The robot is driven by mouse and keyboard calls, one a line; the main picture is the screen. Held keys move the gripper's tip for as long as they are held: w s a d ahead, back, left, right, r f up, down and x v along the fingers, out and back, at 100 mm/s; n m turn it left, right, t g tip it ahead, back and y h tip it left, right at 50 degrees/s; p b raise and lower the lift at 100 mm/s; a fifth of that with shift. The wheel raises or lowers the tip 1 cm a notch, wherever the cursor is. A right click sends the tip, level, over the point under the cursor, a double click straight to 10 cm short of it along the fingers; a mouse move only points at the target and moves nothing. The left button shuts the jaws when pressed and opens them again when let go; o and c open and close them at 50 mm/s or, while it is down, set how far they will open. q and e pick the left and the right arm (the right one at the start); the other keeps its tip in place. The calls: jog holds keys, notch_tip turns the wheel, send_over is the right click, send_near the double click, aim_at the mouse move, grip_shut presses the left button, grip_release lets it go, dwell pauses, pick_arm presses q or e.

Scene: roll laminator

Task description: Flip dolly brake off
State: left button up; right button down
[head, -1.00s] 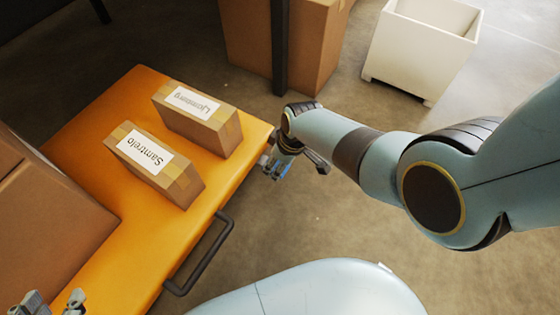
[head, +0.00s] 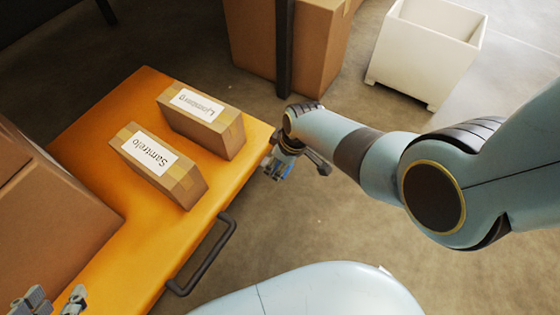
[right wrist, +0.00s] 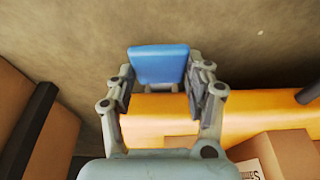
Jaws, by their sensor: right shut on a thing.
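The orange dolly (head: 90,115) stands on the left, with a dark handle (head: 205,262) on its near side. A blue brake pedal (right wrist: 160,65) shows at the dolly's edge in the right wrist view. My right gripper (right wrist: 160,80) is shut on this blue pedal, with one finger on each side of it. In the head view the right gripper (head: 278,167) is small, at the dolly's right corner, and covers most of the pedal. My left gripper (head: 53,300) is open and empty, low at the left, near the dolly's surface.
Two labelled boxes, one marked Samtrelo (head: 150,152) and one behind it (head: 202,108), lie on the dolly. A large carton (head: 50,210) is at the left. A tall carton (head: 325,45) behind a dark post (head: 284,50) and a white bin (head: 425,45) stand at the back.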

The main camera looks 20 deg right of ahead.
aim_at(288, 170)
jog(key=c, duration=0.7)
grip_release()
jog(key=shift+w+a+r, duration=0.25)
jog(key=shift+w+a, duration=0.15)
jog(key=shift+w, duration=0.1)
jog(key=shift+o, duration=1.1)
jog(key=shift+s, duration=0.1)
jog(key=shift+s+d+f, duration=0.1)
jog(key=shift+d+f, duration=0.05)
jog(key=shift+s+d, duration=0.1)
jog(key=v, duration=1.2)
